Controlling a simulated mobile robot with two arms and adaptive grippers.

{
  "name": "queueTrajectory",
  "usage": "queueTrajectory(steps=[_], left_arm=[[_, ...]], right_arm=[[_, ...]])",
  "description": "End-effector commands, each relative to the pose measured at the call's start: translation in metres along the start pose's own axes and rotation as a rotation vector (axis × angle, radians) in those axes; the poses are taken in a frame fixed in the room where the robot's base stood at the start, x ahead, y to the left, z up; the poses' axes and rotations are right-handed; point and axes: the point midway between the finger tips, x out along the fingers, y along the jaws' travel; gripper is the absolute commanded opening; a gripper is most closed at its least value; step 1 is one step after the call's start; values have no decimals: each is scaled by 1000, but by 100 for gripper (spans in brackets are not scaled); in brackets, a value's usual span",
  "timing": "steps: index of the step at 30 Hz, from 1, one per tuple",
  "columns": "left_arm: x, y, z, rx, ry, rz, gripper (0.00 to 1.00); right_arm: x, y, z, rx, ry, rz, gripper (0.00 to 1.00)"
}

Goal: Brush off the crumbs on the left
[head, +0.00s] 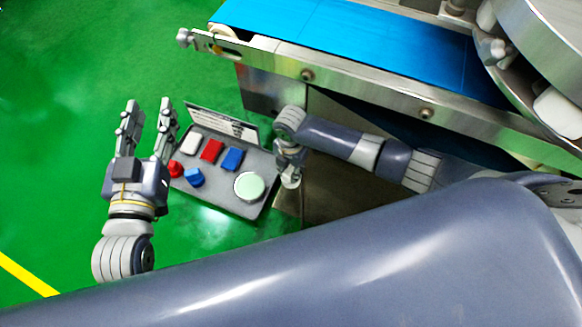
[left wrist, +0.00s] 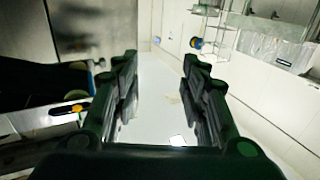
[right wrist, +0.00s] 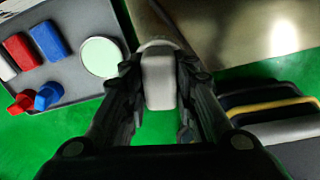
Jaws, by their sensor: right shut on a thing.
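My right gripper (right wrist: 157,72) is shut on a pale grey, rounded block-like thing (right wrist: 158,82). It may be a brush handle, but its lower part is hidden and I cannot tell. In the head view the right hand is beside the grey panel, below the near edge of the blue belt (head: 350,38). My left gripper (head: 147,108) is open and empty, with its fingers pointing up the picture, left of the panel. In the left wrist view (left wrist: 158,65) its fingers stand wide apart. I can make out no crumbs on the visible belt.
The grey panel (head: 215,190) carries white, red and blue rectangular pieces, red and blue knobs and a pale green disc (head: 249,186). The machine's metal frame (head: 330,80) edges the belt. A steel drum-like part stands at the top right. Green floor is clear at the left.

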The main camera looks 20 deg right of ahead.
Motion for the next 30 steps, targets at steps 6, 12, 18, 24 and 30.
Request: queueTrajectory(steps=[6, 12, 18, 24, 30], left_arm=[[-4, -3, 19, 2, -103, -6, 40], [-7, -5, 32, 3, -166, -10, 40], [-8, -5, 35, 3, -181, -11, 40], [-8, -5, 35, 3, -180, -11, 40], [-7, -5, 34, 1, -177, -12, 40]], right_arm=[[-4, 0, -1, 1, 0, 1, 0], [-6, 0, -1, 2, 0, 1, 0], [-6, -1, -1, 2, 0, 0, 0], [-6, -1, -1, 2, 0, 1, 0], [-6, -1, -2, 2, 1, 0, 0]])
